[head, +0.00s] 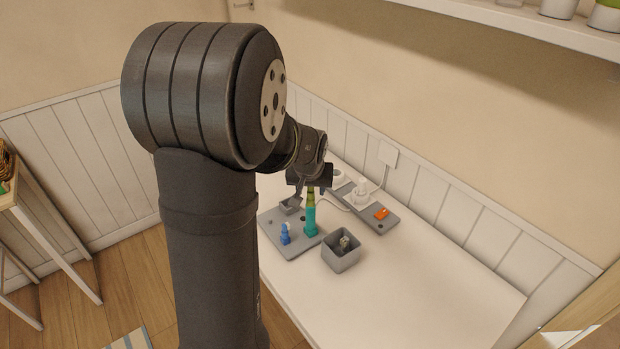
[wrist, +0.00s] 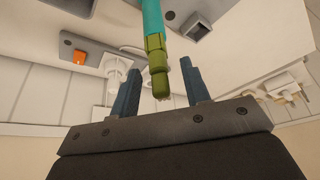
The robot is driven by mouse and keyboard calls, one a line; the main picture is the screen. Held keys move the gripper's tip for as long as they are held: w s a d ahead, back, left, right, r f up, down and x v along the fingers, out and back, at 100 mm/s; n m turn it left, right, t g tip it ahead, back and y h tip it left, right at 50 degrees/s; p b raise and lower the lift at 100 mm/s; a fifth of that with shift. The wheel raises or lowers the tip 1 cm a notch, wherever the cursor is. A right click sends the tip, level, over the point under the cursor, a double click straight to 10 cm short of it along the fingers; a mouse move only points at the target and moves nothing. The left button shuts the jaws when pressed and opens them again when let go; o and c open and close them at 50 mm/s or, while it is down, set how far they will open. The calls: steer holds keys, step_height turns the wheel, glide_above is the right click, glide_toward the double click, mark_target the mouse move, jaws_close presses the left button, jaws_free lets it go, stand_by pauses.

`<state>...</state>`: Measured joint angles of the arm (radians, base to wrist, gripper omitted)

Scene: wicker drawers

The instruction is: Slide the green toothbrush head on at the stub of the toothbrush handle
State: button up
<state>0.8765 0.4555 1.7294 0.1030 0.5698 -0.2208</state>
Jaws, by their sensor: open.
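The teal toothbrush handle (head: 310,219) stands upright on a grey tray (head: 292,246). The green toothbrush head (head: 311,195) is at the top of the handle and in line with it. In the wrist view, the green head (wrist: 158,66) meets the end of the teal handle (wrist: 153,18), and the stub is hidden. My gripper (wrist: 162,66) is open, with one finger on each side of the green head and a visible gap on both sides. In the head view, my gripper (head: 311,184) is just above and around the head's top; its fingers are small there.
A small blue piece (head: 285,234) stands on the tray left of the handle. A grey bin (head: 341,259) with small contents stands to the right. Behind are a grey strip with an orange piece (head: 381,213) and a white item (head: 361,194). The front right table is clear.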

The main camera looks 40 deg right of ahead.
steer(key=v, duration=1.7)
steer(key=shift+s, duration=0.2)
steer(key=shift+f, duration=0.1)
steer(key=x, duration=1.7)
steer(key=shift+w, duration=0.25)
steer(key=v, duration=1.7)
steer(key=x, duration=1.6)
steer(key=shift+f, duration=0.2)
steer(key=shift+w+d+f, duration=0.2)
steer(key=shift+f, duration=0.05)
step_height(320, 180, up, 7)
steer(key=shift+s+r, duration=0.1)
steer(key=shift+r, duration=0.05)
